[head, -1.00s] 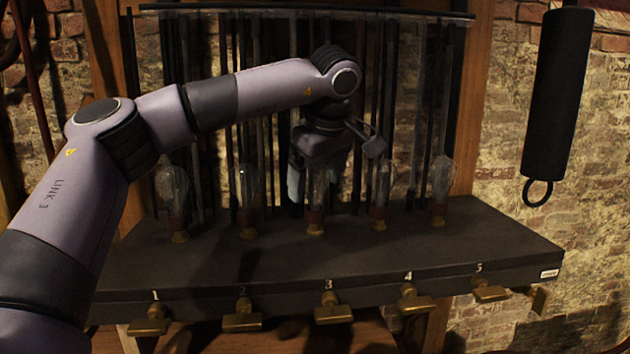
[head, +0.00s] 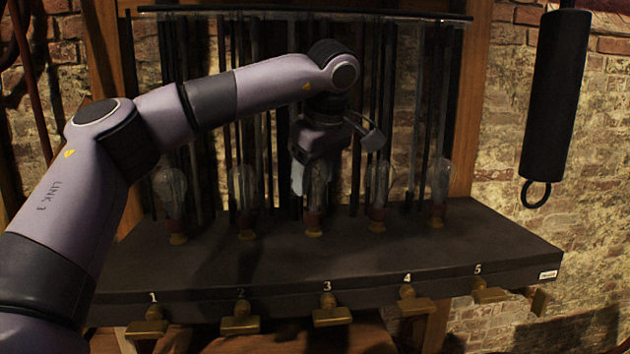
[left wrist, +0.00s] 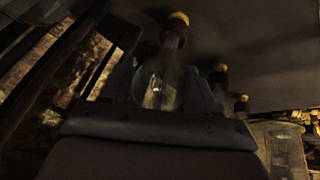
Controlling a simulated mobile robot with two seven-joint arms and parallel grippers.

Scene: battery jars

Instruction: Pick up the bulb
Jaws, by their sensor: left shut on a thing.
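Several clear glass bulbs stand upright in a row on the dark shelf, each with a reddish collar and brass base. My left gripper (head: 314,186) reaches down from above at the number 3 place and is shut on the glass of the middle bulb (head: 317,195). That bulb is upright, and its base still meets the shelf. In the left wrist view the held bulb (left wrist: 160,85) lies between the two fingers, its collar and brass end pointing up the picture. The gripper hides part of its glass in the head view. My right gripper is not in view.
Neighbouring bulbs stand close by: bulb 2 (head: 243,190) to the left and bulb 4 (head: 378,190) to the right. Dark vertical rods and tubes rise behind the row. Brass levers (head: 332,314) line the shelf's front edge. A black cylinder (head: 555,95) hangs at the right.

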